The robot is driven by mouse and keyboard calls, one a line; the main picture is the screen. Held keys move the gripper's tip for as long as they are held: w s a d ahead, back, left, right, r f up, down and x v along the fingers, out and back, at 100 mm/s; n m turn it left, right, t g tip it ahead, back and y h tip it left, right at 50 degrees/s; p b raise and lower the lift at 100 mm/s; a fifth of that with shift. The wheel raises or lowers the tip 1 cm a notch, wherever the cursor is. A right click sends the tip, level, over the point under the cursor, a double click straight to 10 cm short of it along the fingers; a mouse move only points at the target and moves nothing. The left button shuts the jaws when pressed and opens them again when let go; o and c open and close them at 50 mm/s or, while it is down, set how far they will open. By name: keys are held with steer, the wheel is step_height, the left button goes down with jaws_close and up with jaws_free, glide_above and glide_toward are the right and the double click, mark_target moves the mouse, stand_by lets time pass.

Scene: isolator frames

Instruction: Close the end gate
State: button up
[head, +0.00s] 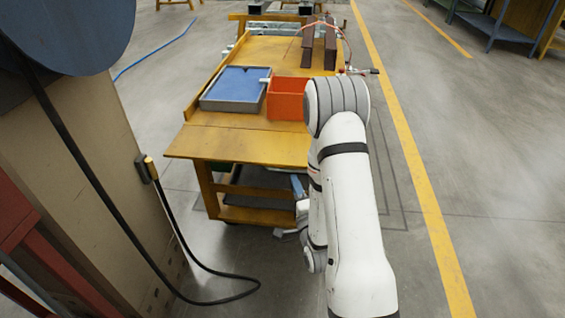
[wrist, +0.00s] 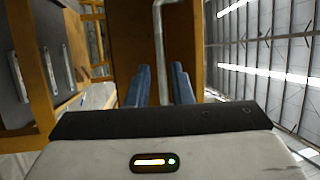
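The end gate (head: 238,146) looks like the wide yellow board at the near end of the yellow cart. It sticks out toward me, about level with the cart's top. My gripper (head: 298,185) is low at the cart's near right corner, below the board's height, partly hidden by my arm. In the wrist view my gripper (wrist: 160,70) shows two blue fingers apart, with nothing visibly clamped. A grey bent tube (wrist: 158,35) shows in the gap between them, in front of a brown-orange panel (wrist: 130,40). I cannot tell whether the fingers touch either.
On the cart stand a blue-topped grey tray (head: 236,86), an orange bin (head: 287,98) and dark upright blocks (head: 318,45). A beige cabinet (head: 85,170) with a black cable (head: 215,274) stands at left. The floor right of the cart (head: 490,150) is clear.

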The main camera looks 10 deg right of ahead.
mark_target(287, 166)
steer(key=shift+w+a+r+b, duration=0.15)
steer(key=shift+w+r+b, duration=0.1)
steer(key=shift+w+b, duration=1)
steer(key=shift+w+a+r+b, duration=0.1)
steer(key=shift+w+r+b, duration=0.15)
steer(key=shift+w+b, duration=0.95)
steer(key=shift+w+a+r+b, duration=0.15)
steer(key=shift+w+r+b, duration=0.1)
steer(key=shift+w+b, duration=1)
steer(key=shift+c, duration=0.3)
jaws_close()
